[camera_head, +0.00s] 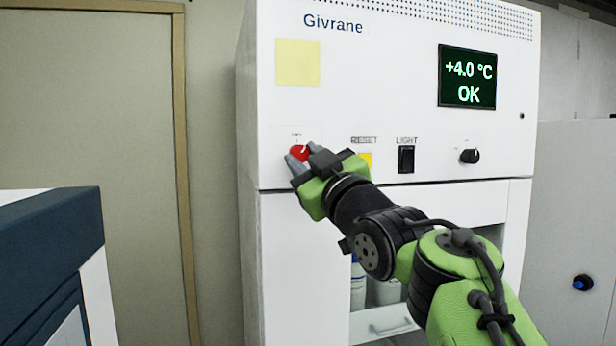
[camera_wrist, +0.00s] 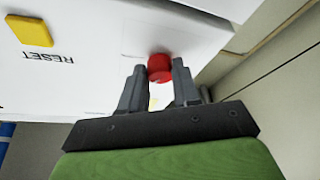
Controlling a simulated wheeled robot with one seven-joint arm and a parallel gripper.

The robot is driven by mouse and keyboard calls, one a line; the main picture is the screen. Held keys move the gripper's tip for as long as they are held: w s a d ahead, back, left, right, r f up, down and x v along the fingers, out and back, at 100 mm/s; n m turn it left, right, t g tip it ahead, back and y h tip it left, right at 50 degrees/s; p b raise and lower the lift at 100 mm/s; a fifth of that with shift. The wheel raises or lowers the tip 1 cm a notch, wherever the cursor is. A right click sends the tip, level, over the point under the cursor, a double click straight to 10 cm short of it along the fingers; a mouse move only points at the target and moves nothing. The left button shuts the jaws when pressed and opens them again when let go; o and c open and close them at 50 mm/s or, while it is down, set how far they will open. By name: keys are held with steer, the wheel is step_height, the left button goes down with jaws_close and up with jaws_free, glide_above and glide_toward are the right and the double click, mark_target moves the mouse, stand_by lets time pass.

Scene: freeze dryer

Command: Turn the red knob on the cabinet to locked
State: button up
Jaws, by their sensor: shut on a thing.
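The red knob (camera_head: 299,152) is on the left side of the white cabinet's (camera_head: 390,110) front panel, below a yellow note. My gripper (camera_head: 301,157) reaches it from the lower right, its fingers on either side of the knob. In the wrist view the red knob (camera_wrist: 160,68) sits between the two grey fingertips (camera_wrist: 159,75), which are shut on it. A small label shows above the knob in the head view, but it is too small to read. The knob's lower part is partly hidden by my fingers.
Right of the knob are a yellow RESET button (camera_head: 366,159), a black LIGHT switch (camera_head: 406,159) and a black dial (camera_head: 469,156). A display (camera_head: 467,78) reads +4.0 °C OK. A dark blue and white unit (camera_head: 60,240) stands at the lower left.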

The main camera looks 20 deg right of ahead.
steer(key=m+h, duration=0.1)
steer(key=m, duration=0.1)
steer(key=m+h+b, duration=0.1)
steer(key=m, duration=0.2)
steer(key=m+t+h+b, duration=0.1)
steer(key=m+h, duration=0.1)
steer(key=m, duration=0.1)
steer(key=shift+a+f, duration=0.1)
steer(key=shift+a, duration=0.3)
steer(key=m+h, duration=0.1)
steer(key=m, duration=0.1)
steer(key=m+h, duration=0.2)
steer(key=m, duration=0.1)
steer(key=shift+a+g+b, duration=0.15)
steer(key=shift+g+b, duration=0.15)
steer(key=shift+r+m+g+h, duration=0.15)
steer(key=shift+m+h, duration=0.4)
steer(key=shift+m, duration=0.7)
steer(key=shift+r+m+g+h, duration=0.1)
steer(key=shift+m+g+h, duration=0.3)
steer(key=shift+m, duration=0.85)
steer(key=o, duration=1.1)
steer(key=shift+c, duration=0.2)
steer(key=shift+f, duration=0.1)
